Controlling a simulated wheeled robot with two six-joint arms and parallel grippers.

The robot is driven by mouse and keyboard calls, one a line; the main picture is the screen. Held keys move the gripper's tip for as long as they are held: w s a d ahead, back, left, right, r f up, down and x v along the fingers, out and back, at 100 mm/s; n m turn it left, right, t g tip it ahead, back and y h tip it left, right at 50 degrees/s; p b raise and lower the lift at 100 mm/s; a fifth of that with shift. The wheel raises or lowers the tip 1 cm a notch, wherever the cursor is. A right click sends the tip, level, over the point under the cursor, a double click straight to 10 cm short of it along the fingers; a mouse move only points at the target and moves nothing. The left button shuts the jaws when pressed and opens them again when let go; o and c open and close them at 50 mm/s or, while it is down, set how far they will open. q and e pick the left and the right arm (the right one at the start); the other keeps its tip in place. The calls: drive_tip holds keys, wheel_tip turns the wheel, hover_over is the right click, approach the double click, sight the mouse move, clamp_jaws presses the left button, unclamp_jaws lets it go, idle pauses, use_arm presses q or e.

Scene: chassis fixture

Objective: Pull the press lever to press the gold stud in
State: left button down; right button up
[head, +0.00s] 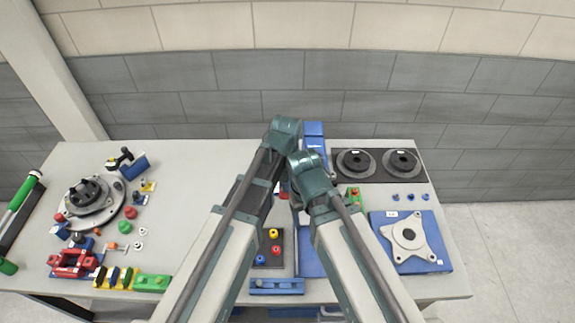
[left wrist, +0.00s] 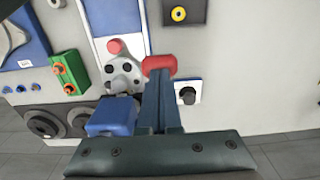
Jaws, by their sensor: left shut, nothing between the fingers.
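A red press lever handle (left wrist: 160,65) shows in the left wrist view, right at the tips of my left gripper (left wrist: 160,78). The fingers are shut with nothing between them; whether they touch the handle I cannot tell. Beside it is a grey press part with dark holes (left wrist: 122,75) and a red knob (left wrist: 115,46). A blue block (left wrist: 110,118) is nearer the camera. In the head view my arms hide most of the press; its blue post (head: 314,131) and blue base (head: 309,262) show. I cannot make out the gold stud in the press. My right gripper is hidden.
A dark tray (head: 262,262) with yellow, red and blue pieces lies left of the press base. Right are a green block (head: 354,197), black dials (head: 356,162) and a blue plate (head: 436,256). Left are a round fixture (head: 88,200) and small parts. Grey tabletop (head: 185,170) is clear between.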

use_arm(q)
drive_tip(key=shift+r, duration=0.55)
use_arm(e)
drive_tip(key=shift+r, duration=0.55)
use_arm(q)
drive_tip(key=shift+r, duration=0.1)
wheel_tip(320, 180, up, 8)
drive_tip(key=w+p, duration=0.1)
drive_tip(key=p, duration=0.7)
drive_tip(key=shift+f, duration=0.2)
use_arm(e)
wheel_tip(320, 180, up, 8)
drive_tip(key=shift+f, duration=0.15)
use_arm(q)
drive_tip(key=s+a+f+m+b, duration=0.2)
drive_tip(key=s+f+b, duration=0.4)
drive_tip(key=f+b, duration=0.3)
drive_tip(key=s+a+f+m+y+b, duration=0.1)
drive_tip(key=s+a+f+b, duration=0.3)
drive_tip(key=s+f+b, duration=0.3)
drive_tip(key=shift+f+m+b, duration=0.4)
drive_tip(key=shift+f+b, duration=0.45)
use_arm(e)
wheel_tip(320, 180, down, 18)
use_arm(q)
drive_tip(key=shift+w, duration=0.1)
